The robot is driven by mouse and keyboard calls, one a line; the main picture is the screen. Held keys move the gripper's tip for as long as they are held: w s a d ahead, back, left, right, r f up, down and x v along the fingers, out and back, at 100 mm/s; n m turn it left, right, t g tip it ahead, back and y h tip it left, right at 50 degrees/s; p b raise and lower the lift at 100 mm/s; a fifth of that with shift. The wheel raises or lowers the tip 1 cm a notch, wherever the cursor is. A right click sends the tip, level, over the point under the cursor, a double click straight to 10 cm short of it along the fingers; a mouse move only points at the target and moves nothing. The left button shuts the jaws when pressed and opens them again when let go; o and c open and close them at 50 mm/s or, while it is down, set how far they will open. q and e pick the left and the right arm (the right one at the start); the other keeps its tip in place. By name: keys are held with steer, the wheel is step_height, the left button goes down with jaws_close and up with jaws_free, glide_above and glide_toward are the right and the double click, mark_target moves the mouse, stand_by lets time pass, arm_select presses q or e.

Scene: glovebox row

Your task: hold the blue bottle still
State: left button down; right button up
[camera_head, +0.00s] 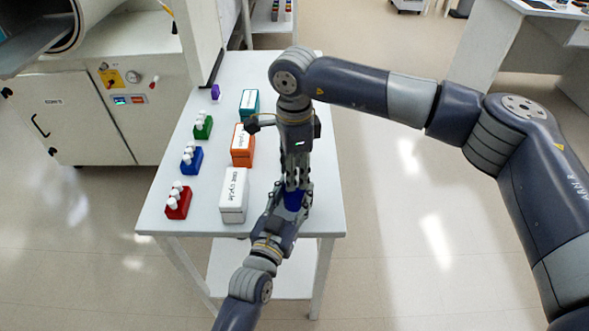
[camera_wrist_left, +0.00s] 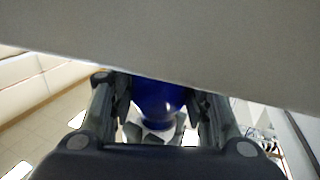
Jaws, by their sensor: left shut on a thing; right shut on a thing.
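The blue bottle (camera_head: 293,200) is at the right side of the white table, mostly hidden by both grippers. My left gripper (camera_head: 291,203) comes from the front and is shut around the bottle's body. In the left wrist view the bottle (camera_wrist_left: 158,100) sits between the two dark fingers of my left gripper (camera_wrist_left: 160,108). My right gripper (camera_head: 296,181) points down from above and is shut at the bottle's top. A pale part below the blue body in the wrist view looks like the cap, with grey fingertips around it.
White (camera_head: 233,196), orange (camera_head: 242,157) and teal (camera_head: 249,111) boxes stand left of the grippers. Red (camera_head: 178,207), blue (camera_head: 191,162) and green (camera_head: 203,130) racks with white-topped vials line the left side. A small purple block (camera_head: 215,91) is at the back.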

steer(key=n, duration=0.5)
steer(key=shift+w, duration=0.1)
steer(key=n, duration=0.4)
steer(key=shift+r, duration=0.3)
steer(key=shift+r, duration=0.85)
steer(key=shift+r, duration=2)
arm_select(q)
steer(key=c, duration=0.8)
jaws_free()
steer(key=shift+o, duration=0.2)
